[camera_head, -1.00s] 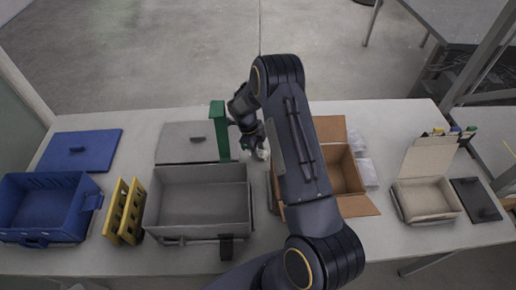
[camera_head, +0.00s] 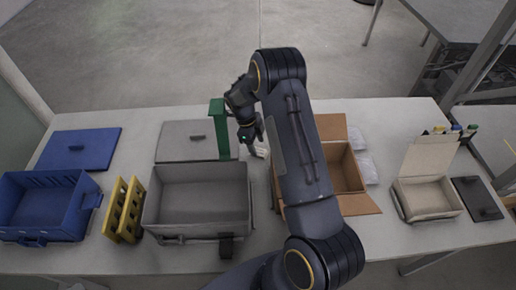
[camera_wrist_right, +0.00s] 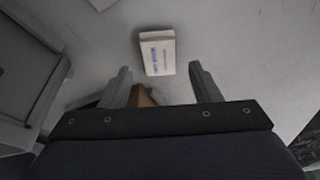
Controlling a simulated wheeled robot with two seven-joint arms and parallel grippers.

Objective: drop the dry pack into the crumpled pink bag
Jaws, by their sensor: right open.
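In the head view a small white item (camera_head: 260,152) lies just below the right gripper (camera_head: 250,141). My right gripper is open, its two fingers (camera_wrist_right: 160,69) apart with nothing held between them. I see no pink bag in either view; my right arm covers part of the table. My left gripper is out of view.
A grey crate (camera_head: 246,205) and an upright green block (camera_head: 219,130) stand left of the gripper. An open cardboard box (camera_head: 362,203) is partly behind my arm. A blue crate (camera_head: 40,238), yellow rack (camera_head: 112,222) and small open carton (camera_head: 428,215) stand farther off.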

